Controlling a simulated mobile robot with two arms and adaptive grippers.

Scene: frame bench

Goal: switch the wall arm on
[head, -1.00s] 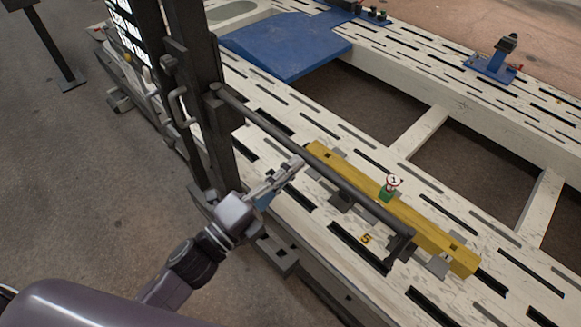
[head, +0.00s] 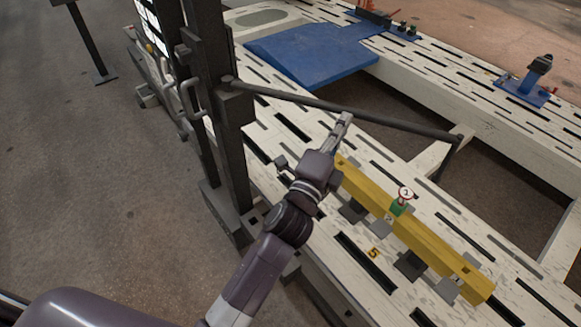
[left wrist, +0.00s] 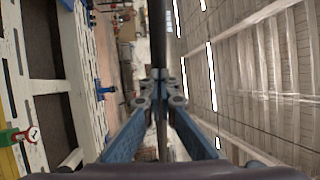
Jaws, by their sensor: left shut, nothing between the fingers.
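The wall arm (head: 385,119) is a long dark bar hinged on a dark upright post (head: 232,140). It reaches out to the right over the white slotted bench, with a short downturned end (head: 455,142). My left gripper (head: 346,117) is shut and empty, its fingertips at the near side of the bar around its middle. In the left wrist view the closed fingertips (left wrist: 161,88) overlap the dark bar (left wrist: 157,35), which runs up the picture. I cannot tell for sure whether they touch it. My right gripper is not in view.
A yellow beam (head: 430,243) with a small green-based round marker (head: 403,200) lies on the slotted bench (head: 300,185) below right. A blue plate (head: 315,52) lies behind. A blue fixture (head: 530,85) stands at the far right. The bench frame has open gaps.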

